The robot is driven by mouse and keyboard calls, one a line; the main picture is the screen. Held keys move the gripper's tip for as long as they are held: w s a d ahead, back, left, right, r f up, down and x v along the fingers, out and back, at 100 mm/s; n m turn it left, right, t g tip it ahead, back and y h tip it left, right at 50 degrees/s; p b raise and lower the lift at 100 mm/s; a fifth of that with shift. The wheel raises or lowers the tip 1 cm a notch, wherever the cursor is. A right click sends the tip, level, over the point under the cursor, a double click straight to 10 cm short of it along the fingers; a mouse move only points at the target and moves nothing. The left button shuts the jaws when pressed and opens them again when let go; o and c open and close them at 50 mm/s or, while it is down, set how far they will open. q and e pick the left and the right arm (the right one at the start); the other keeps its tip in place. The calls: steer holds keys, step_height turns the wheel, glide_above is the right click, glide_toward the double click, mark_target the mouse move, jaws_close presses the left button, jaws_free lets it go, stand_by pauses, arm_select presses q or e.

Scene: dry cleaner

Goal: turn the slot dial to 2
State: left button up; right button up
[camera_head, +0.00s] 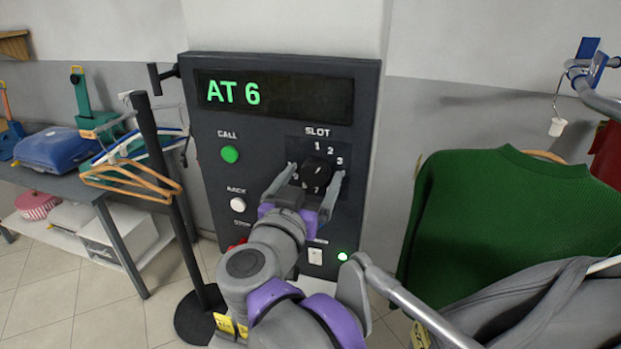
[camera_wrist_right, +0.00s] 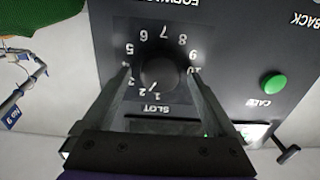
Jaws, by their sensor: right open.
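The slot dial (camera_head: 318,171) is a round black knob on the dark control panel (camera_head: 222,190), ringed by white numbers under the word SLOT. My right gripper (camera_head: 314,179) is in front of it, its open fingers on either side of the knob. In the right wrist view the dial (camera_wrist_right: 160,70) sits between the fingertips of the right gripper (camera_wrist_right: 160,76); I cannot tell whether they touch it. The dial's white mark points between 1 and 2, seemingly closer to 2. The panel's display (camera_head: 273,97) reads "AT 6" in green. My left gripper is not in view.
A green call button (camera_head: 229,154) and a white back button (camera_head: 238,204) are left of the dial. A dark post (camera_head: 166,190) with wooden hangers (camera_head: 133,178) stands left of the panel. A green sweater (camera_head: 510,215) hangs to the right.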

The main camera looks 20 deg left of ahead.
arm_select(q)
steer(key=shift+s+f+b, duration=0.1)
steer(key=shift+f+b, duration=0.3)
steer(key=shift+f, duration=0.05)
arm_select(e)
steer(key=s, duration=1.1)
steer(key=shift+a, duration=0.15)
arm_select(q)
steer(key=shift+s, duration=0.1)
arm_select(e)
steer(key=shift+w, duration=0.1)
